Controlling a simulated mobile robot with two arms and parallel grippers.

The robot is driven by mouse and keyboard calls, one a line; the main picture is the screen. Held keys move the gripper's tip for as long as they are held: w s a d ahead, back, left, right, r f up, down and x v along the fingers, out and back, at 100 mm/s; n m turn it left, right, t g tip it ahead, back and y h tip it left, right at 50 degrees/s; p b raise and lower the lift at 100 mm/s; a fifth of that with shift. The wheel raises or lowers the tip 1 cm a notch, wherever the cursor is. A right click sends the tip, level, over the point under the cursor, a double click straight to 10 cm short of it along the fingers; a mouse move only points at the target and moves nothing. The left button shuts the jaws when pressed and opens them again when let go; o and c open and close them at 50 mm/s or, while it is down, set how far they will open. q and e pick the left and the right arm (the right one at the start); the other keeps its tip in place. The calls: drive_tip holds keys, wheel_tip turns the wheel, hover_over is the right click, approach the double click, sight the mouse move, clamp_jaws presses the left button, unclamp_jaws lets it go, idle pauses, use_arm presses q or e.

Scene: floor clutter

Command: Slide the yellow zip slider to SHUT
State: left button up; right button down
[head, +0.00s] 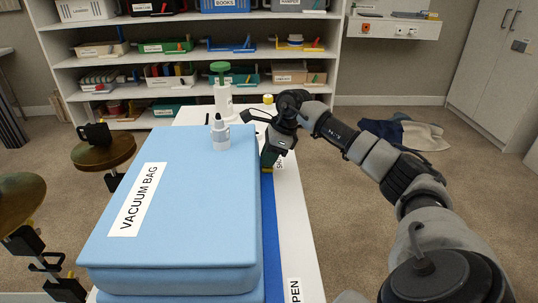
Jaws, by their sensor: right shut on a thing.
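The light blue vacuum bag (190,210) lies on a white table, its label facing up. A darker blue zip strip (272,240) runs along its right side. The OPEN label (295,290) is at the near end; the SHUT label (280,163) is at the far end, partly hidden by my right gripper. My right gripper (268,158) points down at the strip's far end, beside the SHUT label, and is shut on the yellow zip slider (266,170). Only a small yellow bit of the slider shows under the fingers. My left gripper does not show.
Brown round stools (104,152) are at the left.

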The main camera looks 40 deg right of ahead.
drive_tip(key=shift+d+r, duration=0.15)
drive_tip(key=c, duration=1.1)
unclamp_jaws()
drive_tip(key=shift+w, duration=0.15)
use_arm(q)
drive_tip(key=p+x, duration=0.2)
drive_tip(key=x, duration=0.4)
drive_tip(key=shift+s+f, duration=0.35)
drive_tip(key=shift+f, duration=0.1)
use_arm(e)
drive_tip(key=v, duration=1)
drive_tip(key=shift+s+d+r, duration=0.1)
drive_tip(key=shift+s+r, duration=0.1)
drive_tip(key=shift+r, duration=0.05)
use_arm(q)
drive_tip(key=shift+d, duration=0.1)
